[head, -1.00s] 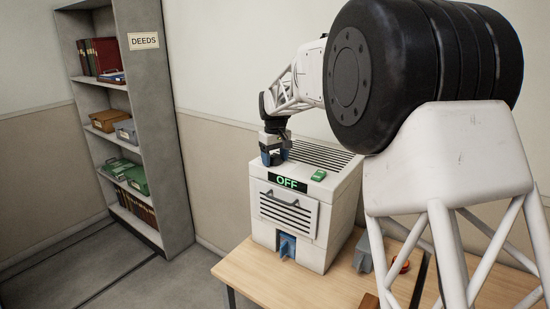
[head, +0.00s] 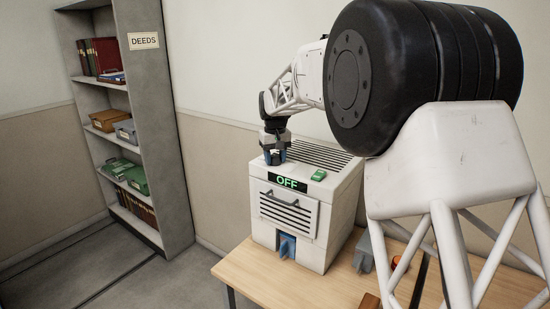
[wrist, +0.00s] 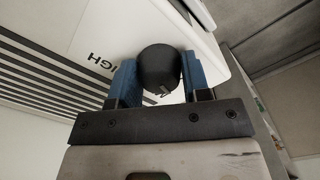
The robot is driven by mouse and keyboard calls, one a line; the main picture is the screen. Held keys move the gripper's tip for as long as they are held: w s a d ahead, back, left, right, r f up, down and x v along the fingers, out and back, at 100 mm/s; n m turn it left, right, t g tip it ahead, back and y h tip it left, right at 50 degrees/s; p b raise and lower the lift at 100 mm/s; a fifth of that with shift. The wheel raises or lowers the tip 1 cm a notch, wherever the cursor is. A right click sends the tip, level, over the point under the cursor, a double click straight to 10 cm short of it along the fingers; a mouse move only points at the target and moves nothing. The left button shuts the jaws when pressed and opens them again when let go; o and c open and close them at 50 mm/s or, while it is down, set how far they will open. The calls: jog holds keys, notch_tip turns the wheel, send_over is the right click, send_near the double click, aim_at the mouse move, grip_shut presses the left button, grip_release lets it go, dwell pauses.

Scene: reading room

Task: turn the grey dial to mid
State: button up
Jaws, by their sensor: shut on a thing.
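The grey dial (wrist: 160,68) shows in the wrist view as a dark round knob between the two blue finger pads. My gripper (wrist: 158,82) is shut on it, one pad on each side. The lettering HIGH, partly covered, is printed on the white top beside the dial. In the head view my gripper (head: 274,157) points down at the top left of the white machine (head: 340,215), and the dial is hidden there. The machine's display (head: 287,183) reads OFF in green.
A green switch (head: 318,175) sits on the machine's top, near the display. Dark vent slots run behind my gripper. The machine stands on a wooden table (head: 260,290) with a grey block (head: 363,253) to its right. A shelf unit (head: 165,130) stands at the left.

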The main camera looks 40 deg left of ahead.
aim_at(275, 156)
jog(key=m, duration=0.4)
jog(key=shift+m, duration=0.3)
jog(key=m, duration=0.4)
jog(key=shift+m, duration=0.4)
jog(key=o, duration=0.9)
jog(key=shift+r, duration=0.15)
jog(key=shift+r, duration=3.8)
